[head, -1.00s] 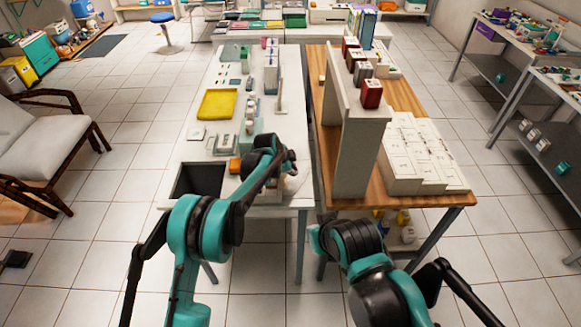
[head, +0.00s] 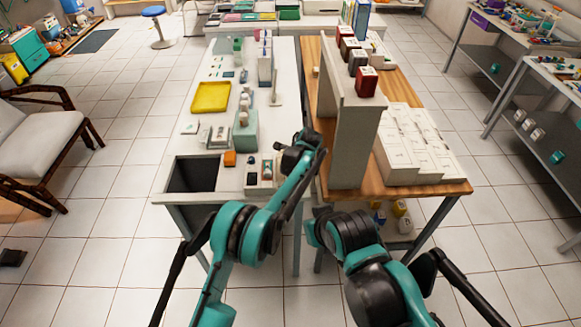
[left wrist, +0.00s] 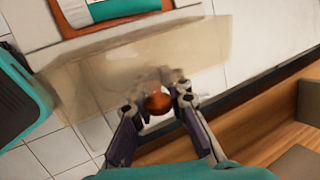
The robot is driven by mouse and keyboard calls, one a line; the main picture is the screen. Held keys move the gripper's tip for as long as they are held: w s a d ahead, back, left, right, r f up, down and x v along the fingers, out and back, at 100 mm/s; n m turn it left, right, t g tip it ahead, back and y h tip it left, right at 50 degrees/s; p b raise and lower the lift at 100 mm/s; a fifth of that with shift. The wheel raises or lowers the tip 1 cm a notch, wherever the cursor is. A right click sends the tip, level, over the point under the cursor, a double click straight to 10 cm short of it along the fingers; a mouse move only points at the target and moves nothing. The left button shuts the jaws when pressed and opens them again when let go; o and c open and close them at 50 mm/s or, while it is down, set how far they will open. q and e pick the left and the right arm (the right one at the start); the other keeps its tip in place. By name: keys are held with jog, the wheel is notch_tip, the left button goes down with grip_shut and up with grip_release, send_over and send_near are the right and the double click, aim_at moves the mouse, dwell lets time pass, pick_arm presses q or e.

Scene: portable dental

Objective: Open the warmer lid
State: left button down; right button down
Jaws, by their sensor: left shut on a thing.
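The warmer (head: 252,186) is a small pale box near the front right corner of the white table in the head view. Its white body (left wrist: 40,25) also shows at the top of the left wrist view. A see-through brownish lid (left wrist: 95,78) with a round orange knob (left wrist: 158,101) spans the middle of the left wrist view. My left gripper (left wrist: 160,98) is shut on the knob, one finger on each side. The lid looks tilted away from the body, but its exact angle is unclear. My right arm shows at the bottom of the head view; its gripper is not visible.
A wooden table (head: 420,179) with a tall pale shelf (head: 352,140) stands close on the right.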

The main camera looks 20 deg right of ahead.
dwell(0.4)
pick_arm(q)
jog(key=c, duration=1.6)
grip_release()
jog(key=shift+f, duration=0.1)
jog(key=v, duration=1.2)
